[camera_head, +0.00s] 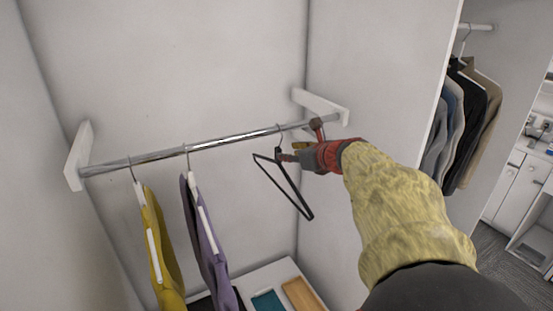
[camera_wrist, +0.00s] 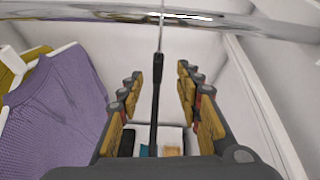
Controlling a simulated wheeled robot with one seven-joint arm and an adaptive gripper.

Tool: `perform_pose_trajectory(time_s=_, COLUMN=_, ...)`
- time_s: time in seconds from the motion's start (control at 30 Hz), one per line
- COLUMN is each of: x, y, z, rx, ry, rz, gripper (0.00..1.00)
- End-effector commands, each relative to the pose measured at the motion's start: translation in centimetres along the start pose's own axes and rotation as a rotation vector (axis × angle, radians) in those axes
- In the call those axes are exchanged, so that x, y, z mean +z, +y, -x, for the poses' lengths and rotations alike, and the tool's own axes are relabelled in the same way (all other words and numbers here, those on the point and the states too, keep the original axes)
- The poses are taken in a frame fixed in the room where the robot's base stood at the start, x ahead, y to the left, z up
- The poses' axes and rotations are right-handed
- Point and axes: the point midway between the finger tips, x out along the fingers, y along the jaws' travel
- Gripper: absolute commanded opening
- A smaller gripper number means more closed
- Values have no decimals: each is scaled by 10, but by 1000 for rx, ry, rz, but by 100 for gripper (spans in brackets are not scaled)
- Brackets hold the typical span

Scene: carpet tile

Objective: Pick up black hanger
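The black hanger (camera_head: 292,190) hangs empty by its metal hook from the chrome rod (camera_head: 235,138), near the rod's right end. My gripper (camera_head: 288,156) is at the hanger's neck, below the rod. In the wrist view, my gripper (camera_wrist: 167,85) is open, with yellow-padded fingers left and right of the hanger (camera_wrist: 156,90). The hanger stands edge-on between them, with a visible gap on both sides. Its lower part is partly hidden between the fingers.
A yellow garment (camera_head: 160,245) and a purple garment (camera_head: 207,245) hang on white hangers to the left. A white bracket (camera_head: 322,104) holds the rod's right end, close to my gripper. A white surface with teal (camera_head: 268,302) and wooden items (camera_head: 302,294) lies below.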

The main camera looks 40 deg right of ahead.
Motion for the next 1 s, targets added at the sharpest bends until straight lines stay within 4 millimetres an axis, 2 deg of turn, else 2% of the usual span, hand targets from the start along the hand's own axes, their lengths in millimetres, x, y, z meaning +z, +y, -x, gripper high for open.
perform_pose_trajectory(time_s=0.1, x=6, y=-3, z=-2, rx=-10, ry=-16, rz=-96, gripper=35)
perform_pose_trajectory(time_s=0.23, x=8, y=-3, z=-11, rx=-11, ry=-20, rz=-123, gripper=35)
perform_pose_trajectory(time_s=0.47, x=8, y=-1, z=-34, rx=-10, ry=-19, rz=-120, gripper=35)
perform_pose_trajectory(time_s=0.73, x=10, y=3, z=-71, rx=-10, ry=-19, rz=-119, gripper=35)
perform_pose_trajectory(time_s=1.0, x=10, y=3, z=-78, rx=-11, ry=-20, rz=-118, gripper=35)
